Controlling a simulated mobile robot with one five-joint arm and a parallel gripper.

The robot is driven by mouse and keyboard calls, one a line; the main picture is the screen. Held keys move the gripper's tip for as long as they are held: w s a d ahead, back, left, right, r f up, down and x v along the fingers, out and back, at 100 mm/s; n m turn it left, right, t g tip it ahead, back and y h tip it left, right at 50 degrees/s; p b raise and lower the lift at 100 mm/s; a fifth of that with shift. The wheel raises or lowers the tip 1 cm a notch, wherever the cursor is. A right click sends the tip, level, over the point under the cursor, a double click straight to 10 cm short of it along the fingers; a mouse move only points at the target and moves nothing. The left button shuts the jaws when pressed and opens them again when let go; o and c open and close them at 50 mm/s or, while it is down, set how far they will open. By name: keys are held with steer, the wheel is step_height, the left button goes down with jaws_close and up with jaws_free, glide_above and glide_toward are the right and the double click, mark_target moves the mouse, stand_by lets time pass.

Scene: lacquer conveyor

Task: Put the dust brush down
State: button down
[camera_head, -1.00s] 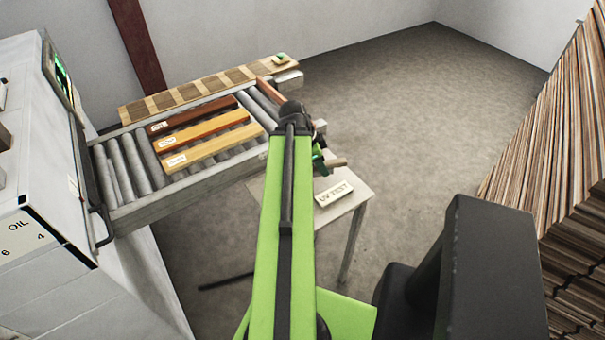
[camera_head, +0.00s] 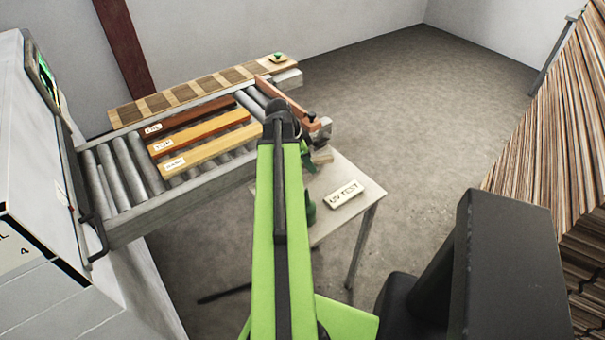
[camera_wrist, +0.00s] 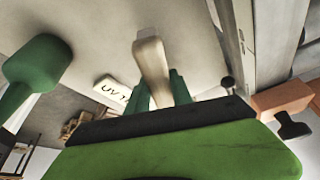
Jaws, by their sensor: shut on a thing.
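The dust brush shows in the wrist view as a pale wooden handle (camera_wrist: 152,68) between the green fingers of my gripper (camera_wrist: 160,92), which are shut on it. In the head view my gripper (camera_head: 308,156) is partly hidden behind my arm, over the far end of the small table (camera_head: 330,222) beside the conveyor. A pale end of the brush (camera_head: 322,155) shows next to it. The bristles are hidden, and I cannot tell whether the brush touches the tabletop.
A UV TEST block (camera_head: 343,194) and a dark green object (camera_head: 309,209) stand on the table. The roller conveyor (camera_head: 125,167) carries several wooden strips. A reddish bar (camera_head: 288,102) crosses its end. A stack of boards (camera_head: 550,150) rises at right.

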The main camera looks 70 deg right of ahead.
step_height(320, 180, down, 4)
steer(key=b, duration=0.4)
steer(key=shift+f, duration=0.25)
steer(key=shift+r, duration=0.25)
steer(key=shift+f, duration=0.2)
steer(key=c, duration=1.1)
jaws_free()
steer(key=shift+r+p, duration=0.4)
steer(key=shift+r, duration=0.1)
steer(key=p+v, duration=1)
steer(key=v, duration=0.1)
steer(key=shift+r+p, duration=0.3)
steer(key=shift+p, duration=0.05)
steer(key=shift+f, duration=0.1)
